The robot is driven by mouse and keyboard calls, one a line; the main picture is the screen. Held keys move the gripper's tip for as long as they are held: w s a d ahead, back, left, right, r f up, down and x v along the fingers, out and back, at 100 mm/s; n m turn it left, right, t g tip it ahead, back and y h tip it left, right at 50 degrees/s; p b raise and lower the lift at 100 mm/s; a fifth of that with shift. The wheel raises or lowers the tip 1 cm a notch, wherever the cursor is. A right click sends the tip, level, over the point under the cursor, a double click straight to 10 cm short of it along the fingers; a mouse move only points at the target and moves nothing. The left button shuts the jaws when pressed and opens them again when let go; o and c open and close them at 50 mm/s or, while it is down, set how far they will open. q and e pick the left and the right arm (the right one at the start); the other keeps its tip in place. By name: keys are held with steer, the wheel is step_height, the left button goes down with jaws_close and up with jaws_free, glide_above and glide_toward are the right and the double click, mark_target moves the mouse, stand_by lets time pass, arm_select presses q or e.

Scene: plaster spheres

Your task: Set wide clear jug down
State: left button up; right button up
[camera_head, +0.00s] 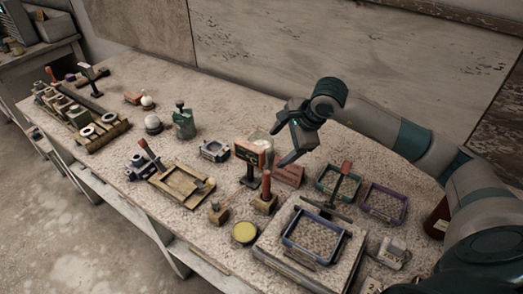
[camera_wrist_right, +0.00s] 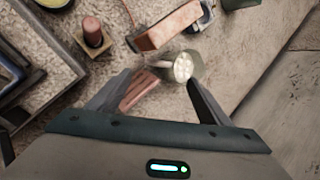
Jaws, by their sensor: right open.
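The wide clear jug (camera_wrist_right: 182,68) shows in the right wrist view as a pale, greenish see-through vessel with a light patterned inside. It appears to stand on the worktable. In the head view a pale see-through part of the jug (camera_head: 260,140) shows behind a reddish block, which hides its lower part. My right gripper (camera_head: 281,146) is open and empty beside the jug. In the right wrist view the jug lies just beyond the fingertips (camera_wrist_right: 160,80), nearer the right finger; I cannot tell whether they touch. My left gripper is not in view.
A reddish block on a dark stand (camera_head: 250,153) and a pinkish brick (camera_head: 289,174) crowd the jug. A red-topped wooden stamp (camera_head: 266,192), a blue tray (camera_head: 313,238) and a purple tray (camera_head: 384,204) stand nearer. The table's back middle is clear.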

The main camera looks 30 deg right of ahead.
steer(key=shift+p+x, duration=0.6)
steer(key=shift+x, duration=1.9)
steer(key=shift+w+a+f+p, duration=0.15)
steer(key=shift+f+p, duration=0.1)
steer(key=shift+p, duration=0.25)
steer(key=p+x, duration=0.2)
steer(key=x, duration=0.1)
steer(key=shift+w+f, duration=0.15)
steer(key=shift+f, duration=0.2)
steer(key=shift+w+f, duration=0.15)
steer(key=shift+f, duration=0.2)
steer(key=shift+r, duration=0.1)
jaws_close()
